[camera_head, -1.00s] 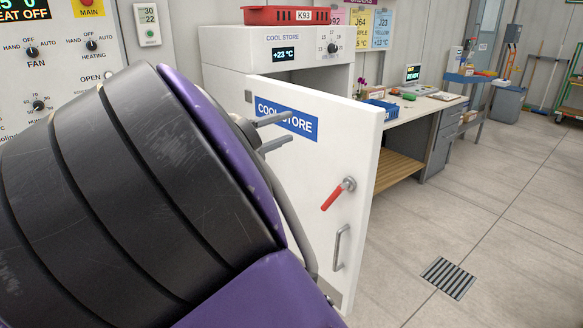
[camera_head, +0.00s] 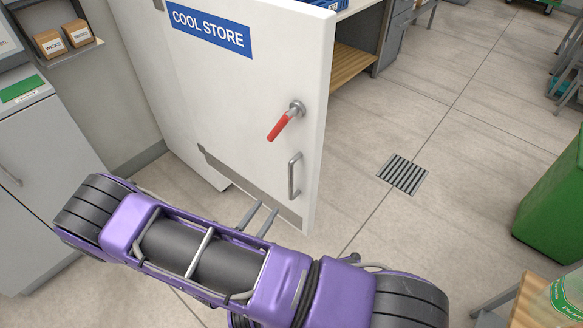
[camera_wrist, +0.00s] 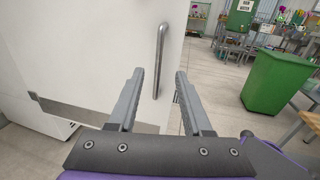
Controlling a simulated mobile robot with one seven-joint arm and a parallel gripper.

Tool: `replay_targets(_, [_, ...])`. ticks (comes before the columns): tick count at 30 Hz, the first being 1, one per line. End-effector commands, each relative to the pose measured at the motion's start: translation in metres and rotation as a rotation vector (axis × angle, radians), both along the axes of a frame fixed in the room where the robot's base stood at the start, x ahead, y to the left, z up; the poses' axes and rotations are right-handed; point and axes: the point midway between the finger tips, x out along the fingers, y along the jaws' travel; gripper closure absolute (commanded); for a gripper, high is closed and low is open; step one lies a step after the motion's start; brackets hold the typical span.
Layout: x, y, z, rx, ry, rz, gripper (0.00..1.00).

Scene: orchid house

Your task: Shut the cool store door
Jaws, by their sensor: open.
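The cool store door (camera_head: 232,100) stands swung out from its white cabinet, with a blue "COOL STORE" sign (camera_head: 211,27) at its top. A red-handled latch (camera_head: 284,122) and a grey upright bar handle (camera_head: 294,176) are on its free-edge side. My gripper (camera_head: 258,217) is low in front of the door's bottom part, left of and below the bar handle. In the wrist view the open fingers (camera_wrist: 158,88) point at the door, with the bar handle (camera_wrist: 159,55) showing between and beyond them. Whether they touch the door I cannot tell.
A floor drain (camera_head: 402,174) lies right of the door on clear tiled floor. A green bin (camera_head: 555,200) stands at the right. A grey cabinet (camera_head: 40,175) is at the left. A bench with a wooden lower shelf (camera_head: 352,68) stands behind the door.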

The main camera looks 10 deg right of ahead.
Motion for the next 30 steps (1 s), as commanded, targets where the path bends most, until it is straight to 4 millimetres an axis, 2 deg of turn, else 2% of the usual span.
replay_targets(18, [0.097,-0.085,0.001,0.002,-0.004,-0.003,0.50])
replay_targets(24, [0.114,-0.099,0.001,0.003,-0.003,-0.002,0.50])
replay_targets(30, [0.118,-0.102,0.001,0.002,-0.003,-0.001,0.50])
